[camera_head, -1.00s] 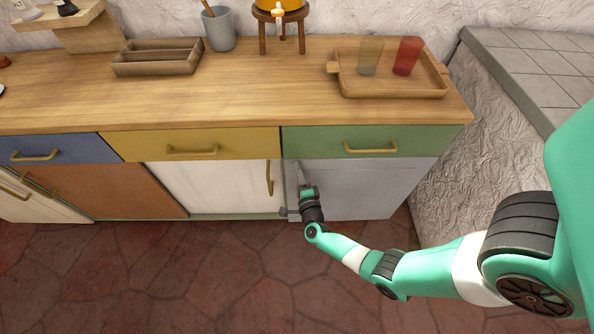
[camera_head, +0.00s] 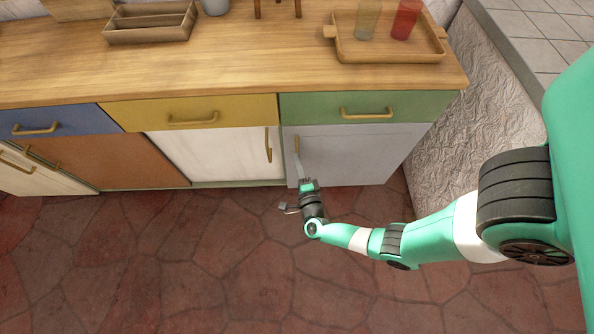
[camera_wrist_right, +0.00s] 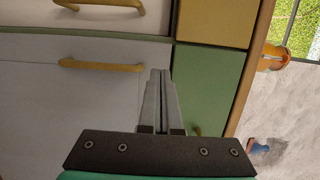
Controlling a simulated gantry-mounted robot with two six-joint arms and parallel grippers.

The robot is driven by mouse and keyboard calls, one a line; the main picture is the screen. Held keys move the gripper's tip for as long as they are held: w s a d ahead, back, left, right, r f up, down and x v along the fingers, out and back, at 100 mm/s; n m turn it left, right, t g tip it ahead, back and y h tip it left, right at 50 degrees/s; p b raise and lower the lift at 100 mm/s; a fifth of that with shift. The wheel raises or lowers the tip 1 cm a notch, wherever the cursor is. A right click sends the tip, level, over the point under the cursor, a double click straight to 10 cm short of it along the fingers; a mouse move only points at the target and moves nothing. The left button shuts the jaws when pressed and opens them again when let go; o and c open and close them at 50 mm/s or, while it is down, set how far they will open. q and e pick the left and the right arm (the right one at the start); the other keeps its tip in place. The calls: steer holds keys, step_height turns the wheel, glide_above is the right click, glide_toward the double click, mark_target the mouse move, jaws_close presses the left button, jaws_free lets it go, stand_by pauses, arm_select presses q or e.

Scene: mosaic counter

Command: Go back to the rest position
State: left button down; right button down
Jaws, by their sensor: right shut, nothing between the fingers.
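My right gripper (camera_head: 299,164) is in front of the grey cabinet door (camera_head: 365,150), near its left edge. Its fingers are shut with nothing between them. In the right wrist view the two grey fingers (camera_wrist_right: 159,76) lie side by side, with the grey door and its brass handle (camera_wrist_right: 100,65) beyond them to the left. The fingers appear apart from that handle. The door looks closed. My left gripper is in neither view.
A green drawer (camera_head: 410,106), yellow drawer (camera_head: 140,114) and white door (camera_head: 205,155) are closed. A wooden tray (camera_head: 345,52) with a red cup (camera_head: 405,18) stands on the counter (camera_head: 230,70). The stone floor (camera_head: 180,265) is clear.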

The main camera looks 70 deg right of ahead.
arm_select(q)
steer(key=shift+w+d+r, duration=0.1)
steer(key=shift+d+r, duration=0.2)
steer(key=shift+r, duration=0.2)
arm_select(e)
steer(key=v, duration=0.4)
steer(key=shift+w+a+r, duration=0.1)
steer(key=shift+w+a, duration=0.15)
steer(key=shift+w, duration=0.1)
arm_select(q)
steer(key=shift+p, duration=0.3)
